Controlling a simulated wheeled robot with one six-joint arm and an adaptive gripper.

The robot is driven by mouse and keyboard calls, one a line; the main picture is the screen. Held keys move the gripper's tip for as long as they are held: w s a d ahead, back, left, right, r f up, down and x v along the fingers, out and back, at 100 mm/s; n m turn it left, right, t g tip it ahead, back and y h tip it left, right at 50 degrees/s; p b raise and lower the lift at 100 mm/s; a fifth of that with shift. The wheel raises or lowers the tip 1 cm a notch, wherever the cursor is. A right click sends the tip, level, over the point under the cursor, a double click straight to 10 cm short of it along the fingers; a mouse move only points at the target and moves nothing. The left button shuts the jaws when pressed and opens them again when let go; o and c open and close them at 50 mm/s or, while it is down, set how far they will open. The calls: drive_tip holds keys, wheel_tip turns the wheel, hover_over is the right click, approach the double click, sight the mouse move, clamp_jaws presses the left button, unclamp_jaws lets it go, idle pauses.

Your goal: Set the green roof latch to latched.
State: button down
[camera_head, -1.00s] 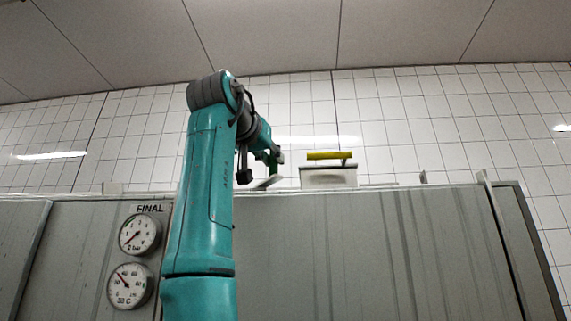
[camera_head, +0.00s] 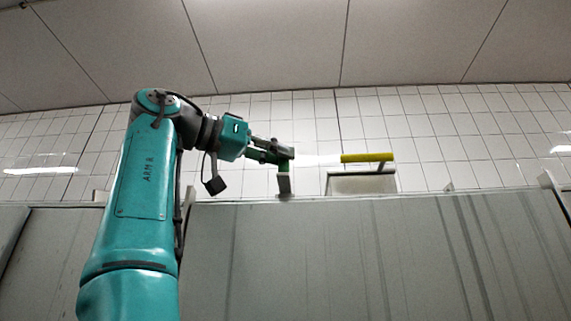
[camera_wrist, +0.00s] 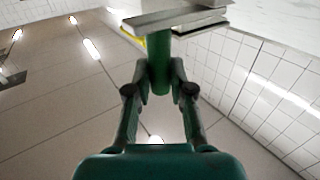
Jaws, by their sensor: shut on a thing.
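The green roof latch (camera_head: 283,166) stands at the top edge of the grey cabinet, with a small grey upright piece under its green grip. In the wrist view its green grip (camera_wrist: 160,62) is a round bar between my fingers, joined to flat grey plates at the top of the picture. My gripper (camera_wrist: 160,82) is shut on the grip, one finger on each side. In the head view my gripper (camera_head: 270,152) reaches in from the left. The latch's seat is hidden in both views, so I cannot tell whether it is latched.
The grey cabinet (camera_head: 370,250) fills the lower picture, below a white tiled wall (camera_head: 450,125). The space above the roof is clear.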

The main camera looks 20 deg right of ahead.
drive_tip(key=shift+g, duration=0.3)
drive_tip(key=c, duration=1.3)
unclamp_jaws()
drive_tip(key=shift+w, duration=0.1)
drive_tip(key=shift+a, duration=0.1)
drive_tip(key=shift+s+a, duration=0.15)
drive_tip(key=shift+a, duration=1.7)
drive_tip(key=shift+s+a, duration=0.1)
drive_tip(key=shift+a, duration=1.75)
